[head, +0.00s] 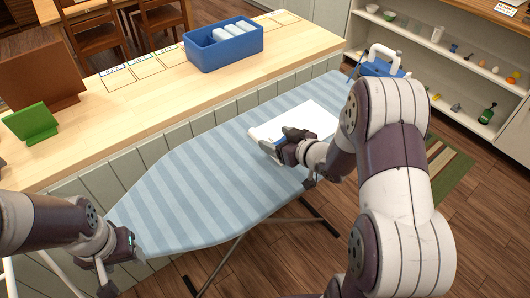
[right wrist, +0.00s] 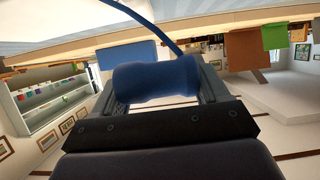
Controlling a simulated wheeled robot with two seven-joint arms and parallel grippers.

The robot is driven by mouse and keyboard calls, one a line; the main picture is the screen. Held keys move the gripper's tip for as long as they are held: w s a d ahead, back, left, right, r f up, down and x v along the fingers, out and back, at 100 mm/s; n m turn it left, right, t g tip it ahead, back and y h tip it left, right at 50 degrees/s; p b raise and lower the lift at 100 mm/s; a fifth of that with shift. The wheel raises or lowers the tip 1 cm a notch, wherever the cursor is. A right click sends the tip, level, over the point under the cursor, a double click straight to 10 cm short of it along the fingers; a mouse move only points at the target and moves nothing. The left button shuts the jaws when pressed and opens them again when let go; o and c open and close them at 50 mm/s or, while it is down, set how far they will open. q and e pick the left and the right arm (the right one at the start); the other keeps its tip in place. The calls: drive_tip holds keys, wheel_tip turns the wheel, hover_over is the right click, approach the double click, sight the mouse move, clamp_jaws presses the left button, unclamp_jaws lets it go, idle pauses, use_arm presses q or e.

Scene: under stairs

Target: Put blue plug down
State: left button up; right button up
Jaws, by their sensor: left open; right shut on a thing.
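The blue plug (right wrist: 155,80) sits between the fingers of my right gripper (right wrist: 155,88) in the right wrist view, with a blue cord running up from it. In the head view my right gripper (head: 280,148) is shut on it over the ironing board, at the near left edge of a folded white cloth (head: 312,119). Only a little blue shows there, and I cannot tell whether the plug touches the cloth or board. My left gripper (head: 110,279) is open and empty beside the board's near left end.
The striped ironing board (head: 200,190) has bare room left of the cloth. A blue and white iron (head: 380,67) stands at its far right end. A wooden counter (head: 130,120) behind holds a blue bin (head: 225,50) and a green stand (head: 31,123). Shelves (head: 470,75) stand at the right.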

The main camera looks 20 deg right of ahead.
hover_over(258, 177)
drive_tip(key=f, duration=0.3)
drive_tip(key=shift+d+f, duration=0.25)
drive_tip(key=f, duration=0.3)
drive_tip(key=shift+s+a+f, duration=0.1)
drive_tip(key=shift+a+f, duration=0.15)
drive_tip(key=shift+f, duration=0.5)
drive_tip(key=shift+f, duration=0.15)
drive_tip(key=o, duration=1)
